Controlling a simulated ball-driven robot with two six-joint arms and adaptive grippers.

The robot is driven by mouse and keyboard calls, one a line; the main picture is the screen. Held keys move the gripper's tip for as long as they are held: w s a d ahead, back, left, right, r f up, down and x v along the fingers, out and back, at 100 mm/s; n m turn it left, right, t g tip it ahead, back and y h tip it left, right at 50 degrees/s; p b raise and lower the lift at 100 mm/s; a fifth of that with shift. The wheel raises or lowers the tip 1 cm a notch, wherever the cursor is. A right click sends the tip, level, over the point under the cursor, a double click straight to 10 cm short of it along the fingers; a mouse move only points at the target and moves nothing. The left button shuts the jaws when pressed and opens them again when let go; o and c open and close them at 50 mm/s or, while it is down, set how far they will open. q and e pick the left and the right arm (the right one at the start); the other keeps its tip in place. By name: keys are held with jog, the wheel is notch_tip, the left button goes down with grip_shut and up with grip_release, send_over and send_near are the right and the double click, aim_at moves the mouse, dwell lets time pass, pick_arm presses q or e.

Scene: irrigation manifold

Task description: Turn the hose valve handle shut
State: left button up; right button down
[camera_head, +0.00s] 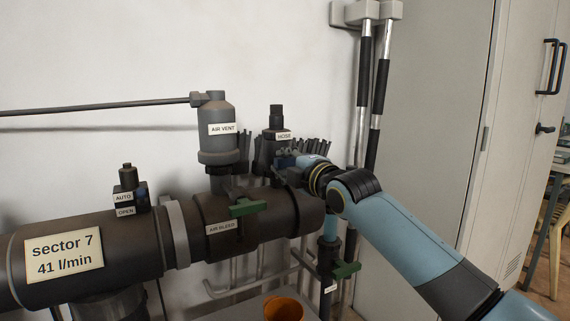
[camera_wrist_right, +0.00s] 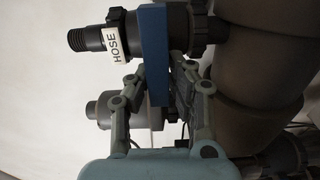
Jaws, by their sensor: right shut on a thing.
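The hose valve (camera_head: 276,148) stands on top of the dark manifold pipe, with a white HOSE label and a threaded outlet pointing up. In the right wrist view the hose valve (camera_wrist_right: 90,40) lies sideways, its outlet to the left. Its blue handle (camera_wrist_right: 153,38) is a flat bar that looks crosswise to the outlet line there. My right gripper (camera_head: 290,164) reaches in from the right at the valve. In the right wrist view my right gripper (camera_wrist_right: 157,75) has a finger on each side of the handle and is shut on it. My left gripper is out of view.
A grey air vent (camera_head: 218,130) stands left of the valve. A green air bleed handle (camera_head: 246,207) is on the pipe's front, and another green handle (camera_head: 346,270) sits lower right. An orange pot (camera_head: 284,308) is below. A tall cabinet (camera_head: 430,120) stands at right.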

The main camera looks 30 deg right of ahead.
jog(key=shift+r, duration=0.25)
dwell(0.3)
jog(key=c, duration=1.3)
grip_release()
jog(key=shift+o, duration=0.5)
jog(key=shift+f, duration=0.15)
jog(key=shift+s, duration=0.1)
jog(key=s, duration=1.1)
jog(key=shift+s, duration=0.4)
